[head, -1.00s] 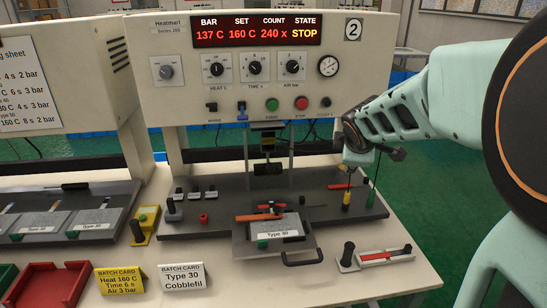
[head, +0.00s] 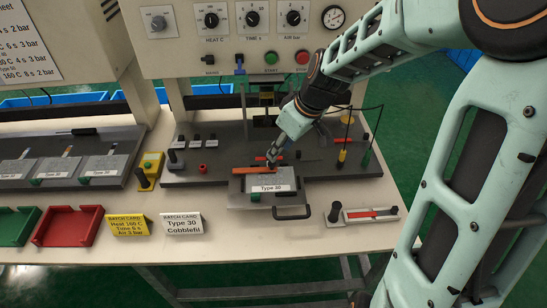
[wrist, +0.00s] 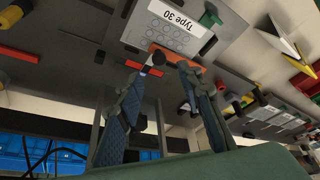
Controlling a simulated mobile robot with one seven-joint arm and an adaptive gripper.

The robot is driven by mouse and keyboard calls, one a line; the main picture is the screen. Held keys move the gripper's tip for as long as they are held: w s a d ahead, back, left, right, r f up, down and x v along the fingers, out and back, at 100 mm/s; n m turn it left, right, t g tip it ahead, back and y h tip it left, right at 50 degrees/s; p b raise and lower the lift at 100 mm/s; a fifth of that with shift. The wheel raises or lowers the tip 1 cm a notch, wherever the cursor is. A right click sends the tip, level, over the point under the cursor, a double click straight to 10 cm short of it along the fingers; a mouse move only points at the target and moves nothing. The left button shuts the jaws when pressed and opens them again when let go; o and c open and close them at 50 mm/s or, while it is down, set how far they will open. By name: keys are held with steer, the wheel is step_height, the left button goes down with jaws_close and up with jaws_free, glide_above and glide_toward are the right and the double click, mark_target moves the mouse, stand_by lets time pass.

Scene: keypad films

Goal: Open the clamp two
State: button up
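The Type 30 fixture (head: 283,198) is a grey plate with a white label, in front of the press marked two. An orange bar (head: 250,170) lies across its back edge, with a short red bar (head: 260,158) just behind. I cannot tell which of these belongs to clamp two. My gripper (head: 274,155) points down at the right end of these bars. In the wrist view my gripper (wrist: 165,75) has its fingers apart, with the orange bar (wrist: 170,53) just beyond the tips and the red bar (wrist: 143,68) near the left finger. Contact cannot be told.
A black handle (head: 293,214) sticks out at the fixture's front. A green plug and yellow plug on wires stand to the right, by a tray with a red strip (head: 372,214). Batch cards (head: 183,222) and a red tray (head: 68,227) stand at the left. The press (head: 230,55) rises behind.

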mark_target(274, 164)
steer(key=x, duration=0.6)
steer(key=shift+w+a+f, duration=0.15)
steer(key=shift+f, duration=0.25)
steer(key=shift+c, duration=0.3)
jaws_close()
